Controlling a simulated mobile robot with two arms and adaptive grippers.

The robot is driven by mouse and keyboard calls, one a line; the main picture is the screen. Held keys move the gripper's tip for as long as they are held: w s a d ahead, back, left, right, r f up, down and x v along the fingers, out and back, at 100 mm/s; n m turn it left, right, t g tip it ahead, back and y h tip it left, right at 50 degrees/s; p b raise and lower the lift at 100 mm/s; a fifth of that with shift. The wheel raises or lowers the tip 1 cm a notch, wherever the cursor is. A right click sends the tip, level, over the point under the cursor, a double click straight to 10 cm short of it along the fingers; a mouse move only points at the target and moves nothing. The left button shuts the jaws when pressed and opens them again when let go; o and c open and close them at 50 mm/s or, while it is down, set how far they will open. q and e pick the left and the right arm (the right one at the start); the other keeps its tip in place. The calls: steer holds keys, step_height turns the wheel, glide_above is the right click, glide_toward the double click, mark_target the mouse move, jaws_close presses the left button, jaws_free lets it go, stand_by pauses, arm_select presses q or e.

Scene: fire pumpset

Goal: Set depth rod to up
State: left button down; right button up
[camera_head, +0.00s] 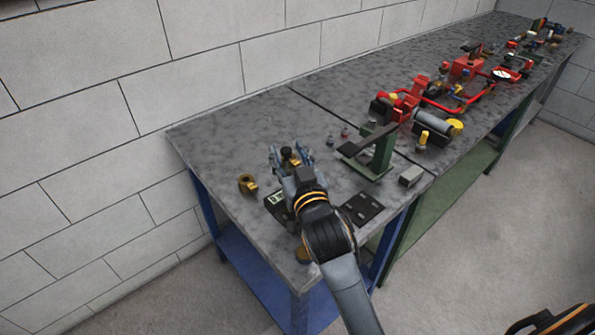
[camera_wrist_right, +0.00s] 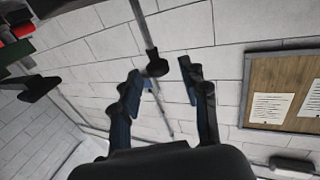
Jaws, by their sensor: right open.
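My right gripper (camera_head: 285,154) is over the near end of the grey workbench, with its fingers apart. In the right wrist view my open gripper (camera_wrist_right: 165,72) has one finger on each side of a thin rod, probably the depth rod (camera_wrist_right: 149,32), that ends in a dark round knob (camera_wrist_right: 157,66). The knob shows in the gap between the fingertips, with no clear contact. In the head view a small dark knob (camera_head: 289,153) shows between the fingers. The gripper and wrist hide the rest of the rod. My left gripper is not in view.
A green stand with a dark arm (camera_head: 378,148) stands just right of the gripper. A brass piece (camera_head: 248,184) lies to its left and a dark plate (camera_head: 362,208) to its right. Red pump parts (camera_head: 410,97) fill the bench farther back. A block wall runs behind.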

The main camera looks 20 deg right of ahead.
steer(key=s, duration=1)
steer(key=shift+a, duration=0.25)
steer(key=shift+s, duration=0.1)
